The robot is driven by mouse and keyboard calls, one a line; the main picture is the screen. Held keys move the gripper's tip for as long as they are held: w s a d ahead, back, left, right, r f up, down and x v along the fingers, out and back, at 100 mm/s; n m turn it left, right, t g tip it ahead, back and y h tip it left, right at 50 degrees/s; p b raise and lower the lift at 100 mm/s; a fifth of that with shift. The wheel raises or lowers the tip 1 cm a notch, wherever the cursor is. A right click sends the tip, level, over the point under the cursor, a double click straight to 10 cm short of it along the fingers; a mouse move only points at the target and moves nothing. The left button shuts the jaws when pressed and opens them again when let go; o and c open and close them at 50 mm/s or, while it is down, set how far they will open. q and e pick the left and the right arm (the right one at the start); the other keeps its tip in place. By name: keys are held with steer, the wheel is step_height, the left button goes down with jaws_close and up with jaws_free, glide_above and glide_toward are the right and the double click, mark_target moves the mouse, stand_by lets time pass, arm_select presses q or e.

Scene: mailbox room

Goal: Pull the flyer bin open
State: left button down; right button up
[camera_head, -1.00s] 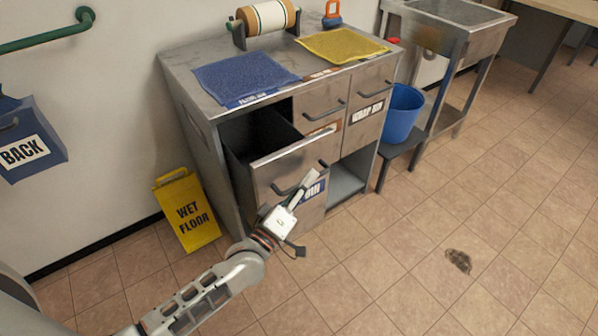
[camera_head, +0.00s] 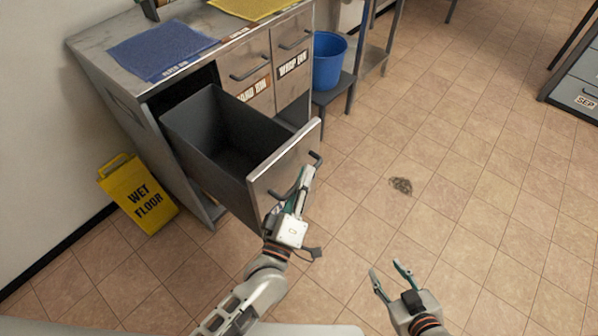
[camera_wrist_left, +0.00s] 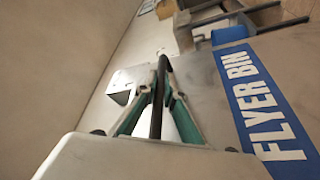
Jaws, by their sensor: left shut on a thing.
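The flyer bin (camera_head: 285,165) is a deep grey metal drawer on the left of the steel cabinet. It stands far out from the cabinet, and its dark, empty-looking inside shows. Its blue "FLYER BIN" label (camera_wrist_left: 262,105) shows in the left wrist view. My left gripper (camera_head: 303,180) is at the drawer front, shut on the dark bar handle (camera_wrist_left: 158,95), which runs between its fingers in the left wrist view. My right gripper (camera_head: 389,277) hangs over the floor at the lower right, fingers apart and empty.
A yellow wet floor sign (camera_head: 138,194) stands left of the cabinet. A blue bucket (camera_head: 327,60) sits on a low shelf to the right. The tiled floor before the drawer is clear except for a dark stain (camera_head: 401,186).

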arm_select(q)
steer(key=c, duration=2.1)
jaws_free()
steer(key=shift+c, duration=0.2)
steer(key=shift+s, duration=0.1)
steer(key=v, duration=1.1)
steer(key=shift+s+a, duration=0.15)
steer(key=shift+s, duration=0.2)
steer(key=shift+f, duration=0.1)
